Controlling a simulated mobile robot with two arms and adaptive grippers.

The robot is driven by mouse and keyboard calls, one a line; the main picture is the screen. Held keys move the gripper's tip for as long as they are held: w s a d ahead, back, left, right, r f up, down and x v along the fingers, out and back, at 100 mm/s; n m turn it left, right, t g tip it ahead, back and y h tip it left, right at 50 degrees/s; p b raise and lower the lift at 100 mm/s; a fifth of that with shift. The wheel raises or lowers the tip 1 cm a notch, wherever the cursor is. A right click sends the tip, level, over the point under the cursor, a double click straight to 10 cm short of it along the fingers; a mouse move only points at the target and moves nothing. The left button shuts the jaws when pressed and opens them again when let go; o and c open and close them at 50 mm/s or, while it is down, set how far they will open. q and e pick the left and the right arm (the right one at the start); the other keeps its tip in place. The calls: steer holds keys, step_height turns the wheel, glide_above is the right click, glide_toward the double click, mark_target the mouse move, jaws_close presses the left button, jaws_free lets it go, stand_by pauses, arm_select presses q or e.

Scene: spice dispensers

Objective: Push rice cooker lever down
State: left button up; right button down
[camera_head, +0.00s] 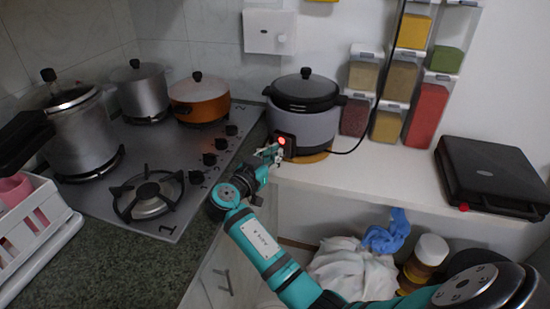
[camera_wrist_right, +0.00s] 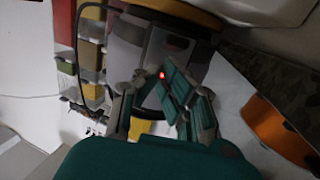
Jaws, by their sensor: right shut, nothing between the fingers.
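The rice cooker (camera_head: 307,122), grey with a black lid, stands on the white counter. Its dark front panel (camera_head: 286,142) carries a lit red light, and the lever itself is too small to make out. My right gripper (camera_head: 272,151) is shut and empty, with its fingertips close in front of the panel; I cannot tell if they touch it. In the right wrist view the red light shows just beyond the fingers (camera_wrist_right: 158,108), and the cooker (camera_wrist_right: 185,45) is partly hidden behind them.
Left of the cooker is a stove (camera_head: 195,150) with an orange pot (camera_head: 200,105) and silver pots. Spice dispensers (camera_head: 390,95) stand right of the cooker. A black appliance (camera_head: 490,175) sits farther right. A cable (camera_head: 352,148) crosses the counter, which is otherwise clear in the middle.

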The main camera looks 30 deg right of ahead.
steer(key=v, duration=0.7)
steer(key=shift+a, duration=0.25)
stand_by(0.3)
